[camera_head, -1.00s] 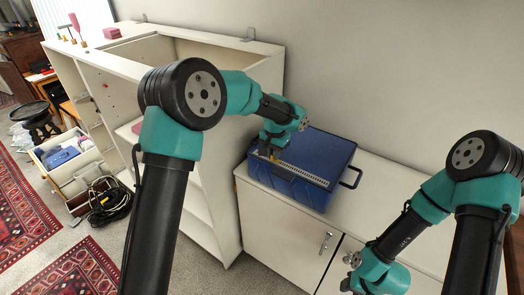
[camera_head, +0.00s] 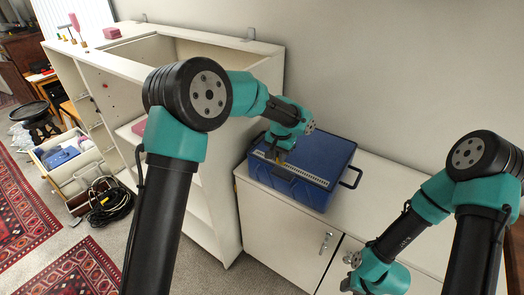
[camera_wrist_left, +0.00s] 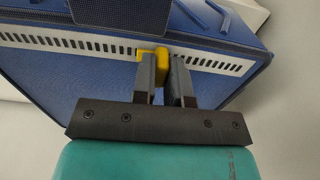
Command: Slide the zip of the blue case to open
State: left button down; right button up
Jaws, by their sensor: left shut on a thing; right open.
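The blue case (camera_head: 318,157) lies on the white cabinet top, with a black handle (camera_head: 352,178) at its right end. A pale zip strip with dark teeth (camera_head: 311,175) runs along its near side; it also shows in the left wrist view (camera_wrist_left: 218,65). My left gripper (camera_head: 278,157) is at the strip's left part. In the left wrist view my left gripper (camera_wrist_left: 163,68) is shut on the yellow zip pull (camera_wrist_left: 152,54), which sits on the strip. My right gripper (camera_head: 352,258) is low at the right, away from the case; its fingertips are hardly visible.
A tall white shelf unit (camera_head: 219,190) stands close to the left of the case. The wall is behind it. The cabinet top (camera_head: 385,200) is clear to the right. A coiled black cable (camera_head: 108,202) and an open drawer (camera_head: 82,178) are far left.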

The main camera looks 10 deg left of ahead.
aim_at(320, 181)
pick_arm(q)
jog(key=shift+d, duration=0.15)
jog(key=shift+s+d, duration=0.4)
jog(key=shift+d, duration=0.45)
jog(key=shift+s+d, duration=0.35)
jog(key=shift+d, duration=0.45)
jog(key=shift+s+d, duration=0.1)
jog(key=shift+d, duration=0.1)
jog(key=shift+s+d, duration=0.4)
jog(key=shift+d, duration=0.45)
jog(key=shift+s+d, duration=0.35)
jog(key=shift+d, duration=0.45)
jog(key=shift+s+d, duration=0.15)
jog(key=shift+d, duration=0.2)
jog(key=shift+s+d, duration=0.35)
jog(key=shift+d, duration=0.4)
jog(key=shift+s+d, duration=0.3)
jog(key=shift+d, duration=0.55)
jog(key=shift+s+d, duration=0.4)
jog(key=shift+d, duration=0.5)
jog(key=shift+s+d, duration=0.4)
jog(key=shift+d, duration=0.45)
jog(key=c, duration=0.9)
grip_release()
